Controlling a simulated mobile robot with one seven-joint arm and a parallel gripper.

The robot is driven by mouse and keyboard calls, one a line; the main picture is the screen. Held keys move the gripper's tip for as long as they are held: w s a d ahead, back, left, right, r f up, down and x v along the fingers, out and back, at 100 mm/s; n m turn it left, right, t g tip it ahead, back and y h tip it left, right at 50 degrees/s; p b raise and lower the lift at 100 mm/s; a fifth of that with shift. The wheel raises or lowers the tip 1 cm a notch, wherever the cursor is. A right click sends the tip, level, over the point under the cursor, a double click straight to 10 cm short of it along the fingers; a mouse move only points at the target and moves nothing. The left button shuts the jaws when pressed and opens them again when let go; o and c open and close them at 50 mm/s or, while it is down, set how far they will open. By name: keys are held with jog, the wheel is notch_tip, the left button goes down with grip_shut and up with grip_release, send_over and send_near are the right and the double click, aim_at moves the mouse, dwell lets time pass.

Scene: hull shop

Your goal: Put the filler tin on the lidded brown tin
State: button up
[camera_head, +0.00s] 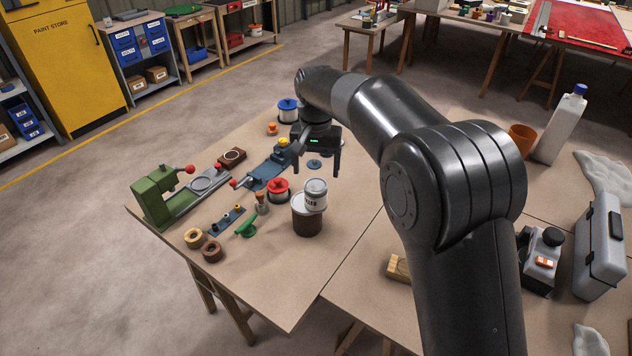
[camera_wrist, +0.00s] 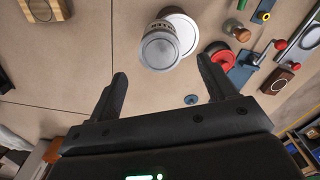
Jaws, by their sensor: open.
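The filler tin (camera_head: 316,196) is a small pale grey tin with dark lettering. It sits upright on top of the lidded brown tin (camera_head: 307,222), a wider brown can with a white lid. In the wrist view the filler tin (camera_wrist: 160,47) overlaps part of the white lid (camera_wrist: 182,30), off to one side of its centre. My gripper (camera_head: 317,168) is open and empty, behind the two tins and above the table. In the wrist view its fingers (camera_wrist: 168,85) are apart, and the filler tin is beyond them, not between them.
A red-and-black spool (camera_head: 278,190), a wooden-handled tool (camera_head: 262,202) and a green tool (camera_head: 246,226) lie left of the tins. A blue vice (camera_head: 268,172) and a green lathe-like machine (camera_head: 160,200) stand farther left. Bare tabletop (camera_head: 345,225) lies right of the tins.

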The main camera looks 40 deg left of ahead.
jog(key=shift+r, duration=1.35)
jog(key=d+r+m+t, duration=0.1)
jog(key=d+r, duration=0.3)
jog(key=d, duration=0.6)
jog(key=d+r+m+t+y, duration=0.1)
jog(key=d+r, duration=0.3)
jog(key=d, duration=0.6)
jog(key=d+r+m, duration=0.1)
jog(key=d+r, duration=0.3)
jog(key=d, duration=0.7)
jog(key=s+d+f+m+t, duration=0.1)
jog(key=s+d+f, duration=0.1)
jog(key=s+d, duration=0.6)
jog(key=s+d+f+m+t+h, duration=0.1)
jog(key=s+d+f+t, duration=0.1)
jog(key=s+d, duration=0.7)
jog(key=d+f, duration=0.1)
jog(key=d, duration=0.3)
jog(key=shift+f+t, duration=0.3)
jog(key=shift+s, duration=0.1)
